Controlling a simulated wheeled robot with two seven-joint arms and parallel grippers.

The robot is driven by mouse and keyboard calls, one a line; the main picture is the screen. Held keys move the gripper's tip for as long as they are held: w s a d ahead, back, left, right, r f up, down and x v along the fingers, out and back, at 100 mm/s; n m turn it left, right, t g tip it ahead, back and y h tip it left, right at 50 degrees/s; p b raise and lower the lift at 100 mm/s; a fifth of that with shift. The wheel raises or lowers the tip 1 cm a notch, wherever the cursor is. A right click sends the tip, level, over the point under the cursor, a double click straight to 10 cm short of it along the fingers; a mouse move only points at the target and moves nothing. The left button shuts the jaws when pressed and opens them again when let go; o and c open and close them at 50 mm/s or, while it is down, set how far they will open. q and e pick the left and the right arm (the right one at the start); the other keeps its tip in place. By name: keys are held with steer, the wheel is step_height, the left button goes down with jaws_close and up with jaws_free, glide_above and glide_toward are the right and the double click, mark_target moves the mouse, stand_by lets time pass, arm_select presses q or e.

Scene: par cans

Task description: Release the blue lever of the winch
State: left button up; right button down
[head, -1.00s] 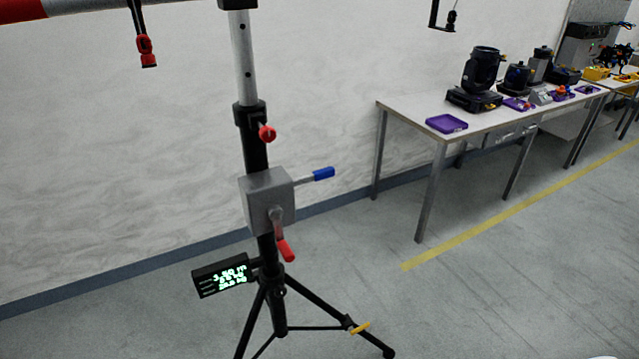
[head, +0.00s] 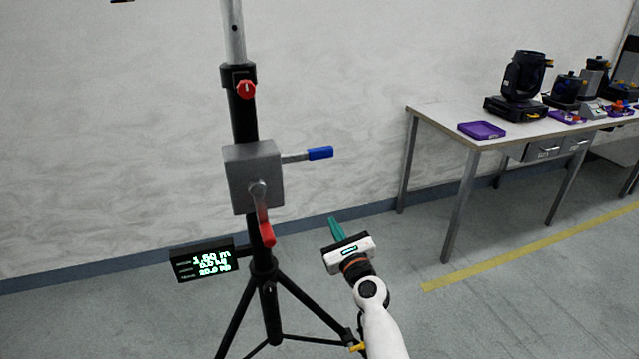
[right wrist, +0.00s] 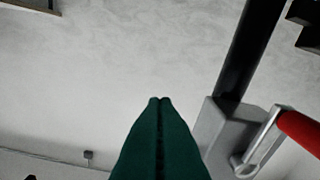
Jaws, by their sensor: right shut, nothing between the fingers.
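The winch (head: 252,178) is a grey box on the black stand pole. Its blue lever (head: 320,153) sticks out to the right, almost level, on a metal rod. A crank with a red handle (head: 267,235) hangs down at the winch's front. My right gripper (head: 336,228) is below and slightly right of the blue lever, apart from it, with its green fingers pointing up. In the right wrist view the green fingers (right wrist: 160,100) are together and empty. The winch (right wrist: 222,125) and red handle (right wrist: 300,132) show at the right there; the blue lever does not show. My left gripper is out of view.
A display (head: 204,262) is mounted low on the stand, reading 1.50 m. A red knob (head: 246,89) sits above the winch. The tripod legs (head: 300,295) spread below. A table (head: 450,118) with a purple tray (head: 482,130) and stage lights stands at the right.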

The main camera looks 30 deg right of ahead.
mark_target(307, 155)
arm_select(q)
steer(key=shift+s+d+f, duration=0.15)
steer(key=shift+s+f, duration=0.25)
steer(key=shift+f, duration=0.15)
arm_select(e)
steer(key=r+m, duration=0.1)
steer(key=r, duration=0.2)
steer(key=d+r+m+t, duration=0.1)
steer(key=shift+s+d+r+m+h, duration=0.1)
steer(key=shift+s+r+m+h, duration=0.05)
steer(key=shift+s+m+h, duration=0.2)
steer(key=shift+w, duration=0.2)
